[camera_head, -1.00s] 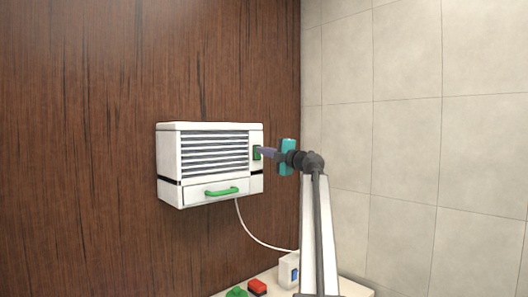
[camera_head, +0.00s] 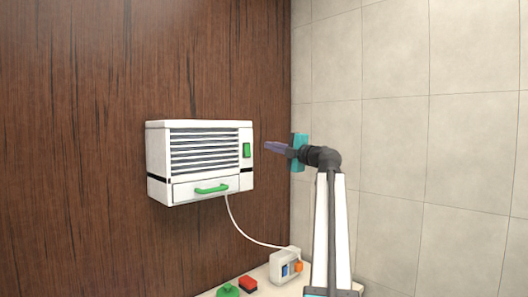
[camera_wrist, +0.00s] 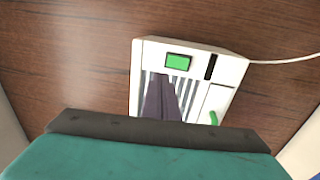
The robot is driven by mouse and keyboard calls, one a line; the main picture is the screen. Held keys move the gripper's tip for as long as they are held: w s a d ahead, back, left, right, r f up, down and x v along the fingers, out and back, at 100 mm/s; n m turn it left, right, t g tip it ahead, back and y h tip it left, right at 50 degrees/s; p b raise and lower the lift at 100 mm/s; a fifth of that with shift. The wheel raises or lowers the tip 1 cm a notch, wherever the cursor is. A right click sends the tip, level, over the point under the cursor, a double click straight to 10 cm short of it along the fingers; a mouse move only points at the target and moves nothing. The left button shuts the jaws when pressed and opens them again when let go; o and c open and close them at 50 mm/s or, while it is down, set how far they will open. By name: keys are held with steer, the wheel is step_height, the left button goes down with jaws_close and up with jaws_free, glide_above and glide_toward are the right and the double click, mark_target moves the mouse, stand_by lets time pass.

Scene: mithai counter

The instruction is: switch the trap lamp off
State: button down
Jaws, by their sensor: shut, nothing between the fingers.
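The trap lamp (camera_head: 200,162) is a white box with a slatted front, fixed to the brown wood wall. A green rocker switch (camera_head: 247,150) sits on the right of its front, and a green handle (camera_head: 212,189) is on the drawer below. My gripper (camera_head: 266,146) is shut and empty, to the right of the switch with a visible gap. In the wrist view the lamp (camera_wrist: 150,55) and its green switch (camera_wrist: 178,62) lie beyond my closed fingers (camera_wrist: 163,98). I cannot tell whether the lamp is lit.
A white cord (camera_head: 245,237) runs from the lamp down to a white socket box (camera_head: 277,268) with a blue and an orange part. A red block (camera_head: 248,284) and a green knob (camera_head: 229,290) are on the ledge. Pale tiled wall (camera_head: 400,130) stands at the right.

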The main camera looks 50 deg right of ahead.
steer(key=shift+s+a+r+b, duration=0.1)
steer(key=shift+s+b, duration=0.15)
steer(key=shift+s, duration=0.7)
steer(key=shift+s+a+r+b, duration=0.1)
steer(key=shift+s+b, duration=0.1)
steer(key=shift+s, duration=0.7)
